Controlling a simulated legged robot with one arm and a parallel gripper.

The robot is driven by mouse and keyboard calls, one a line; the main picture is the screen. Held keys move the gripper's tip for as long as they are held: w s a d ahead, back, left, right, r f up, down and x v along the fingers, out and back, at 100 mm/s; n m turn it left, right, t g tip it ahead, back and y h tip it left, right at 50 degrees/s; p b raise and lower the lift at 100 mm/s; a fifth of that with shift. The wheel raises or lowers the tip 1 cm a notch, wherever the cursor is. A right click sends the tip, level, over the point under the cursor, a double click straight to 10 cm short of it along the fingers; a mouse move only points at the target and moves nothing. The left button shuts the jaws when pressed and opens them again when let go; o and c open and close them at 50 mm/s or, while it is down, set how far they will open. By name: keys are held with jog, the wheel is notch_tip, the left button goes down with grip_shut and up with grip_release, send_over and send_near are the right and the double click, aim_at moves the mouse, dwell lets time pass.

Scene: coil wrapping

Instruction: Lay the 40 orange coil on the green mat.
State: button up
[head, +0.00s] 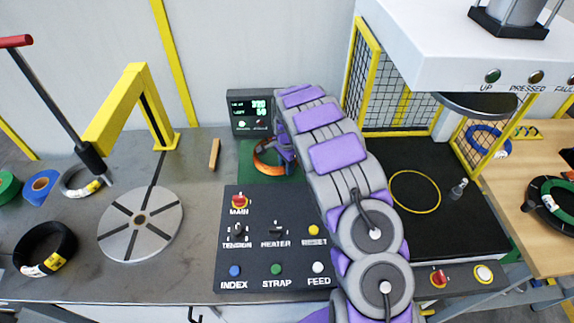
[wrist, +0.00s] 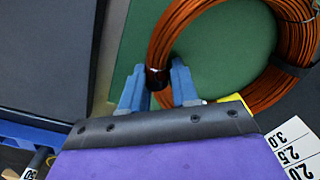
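The orange coil (head: 265,162) is at the green mat (head: 247,176) behind the control panel, partly hidden by my gripper (head: 286,149). In the wrist view the coil (wrist: 185,22) is a ring of copper-orange strands with dark bands, over the green mat (wrist: 235,48). The two blue fingers of my gripper (wrist: 158,80) stand on either side of a dark-banded part of the coil and appear to touch it. I cannot tell whether the coil rests fully on the mat or sits slightly above it. No number on it is readable.
A control panel (head: 258,253) lies in front of the mat, and a small display (head: 250,114) stands behind it. A wooden block (head: 214,154) is left of the mat. A round turntable (head: 141,222) and black coil (head: 45,250) are further left. A black press bed (head: 440,235) is right.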

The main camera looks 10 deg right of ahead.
jog(key=o, duration=0.3)
jog(key=shift+a, duration=0.45)
jog(key=shift+d, duration=0.35)
jog(key=shift+d+r, duration=0.25)
jog(key=shift+r, duration=0.05)
notch_tip(320, 180, up, 11)
jog(key=p, duration=0.3)
jog(key=s+r+n, duration=0.3)
jog(key=s+r, duration=0.7)
jog(key=s, duration=0.1)
jog(key=s+a+r+n, duration=0.1)
jog(key=s+n, duration=0.2)
jog(key=s, duration=0.9)
jog(key=s+a+r+n+g, duration=0.1)
jog(key=s+n, duration=0.3)
jog(key=s, duration=0.9)
jog(key=s+a+r+n+g, duration=0.1)
jog(key=s+r+n, duration=0.1)
jog(key=s, duration=1)
jog(key=shift+s+a+r+n, duration=0.1)
jog(key=shift+s+a+n, duration=0.1)
jog(key=shift+n, duration=0.6)
